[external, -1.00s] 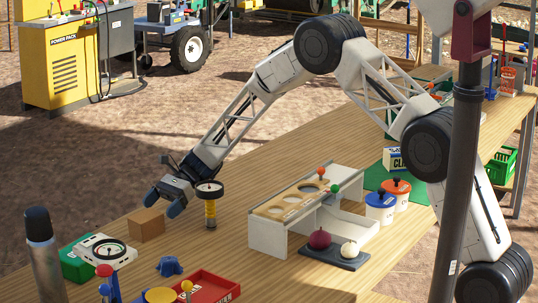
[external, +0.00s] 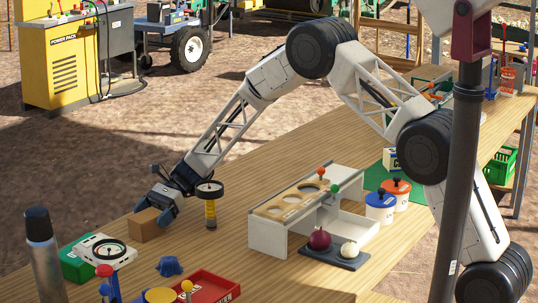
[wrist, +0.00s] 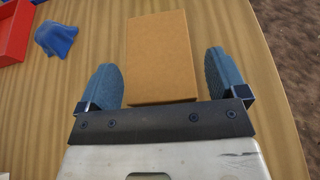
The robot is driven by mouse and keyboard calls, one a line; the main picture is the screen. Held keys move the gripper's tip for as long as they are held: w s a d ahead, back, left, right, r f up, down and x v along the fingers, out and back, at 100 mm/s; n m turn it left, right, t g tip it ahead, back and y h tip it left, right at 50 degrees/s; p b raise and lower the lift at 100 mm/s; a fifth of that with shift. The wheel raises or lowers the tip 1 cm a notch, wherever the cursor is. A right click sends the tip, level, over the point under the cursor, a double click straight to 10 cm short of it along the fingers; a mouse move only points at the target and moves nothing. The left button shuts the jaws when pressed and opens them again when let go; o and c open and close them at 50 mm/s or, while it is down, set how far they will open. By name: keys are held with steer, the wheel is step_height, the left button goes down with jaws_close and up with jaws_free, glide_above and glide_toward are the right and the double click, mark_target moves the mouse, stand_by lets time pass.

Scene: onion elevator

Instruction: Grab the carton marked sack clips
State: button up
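A white and blue carton (external: 390,160) with partly readable lettering starting "CL" stands on the green mat at the right in the external view. My arm hides part of it. My gripper (external: 161,207) is far from it, at the left end of the table, low beside a plain brown block (external: 146,226). In the wrist view the block (wrist: 161,60) lies between the two blue fingers of my gripper (wrist: 161,70). The fingers are open, with a gap on each side of the block. No marking shows on the block.
A yellow-black post with a round dial (external: 210,205) stands close to the right of my gripper. A holed rack (external: 268,238), a dark tray (external: 335,256) with onions and two lidded tubs (external: 380,207) stand mid-table. A red tray (external: 212,288) lies in front.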

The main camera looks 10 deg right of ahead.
mark_target(151, 212)
steer(key=c, duration=0.9)
steer(key=shift+r, duration=0.1)
steer(key=shift+c, duration=0.2)
steer(key=shift+r, duration=4.9)
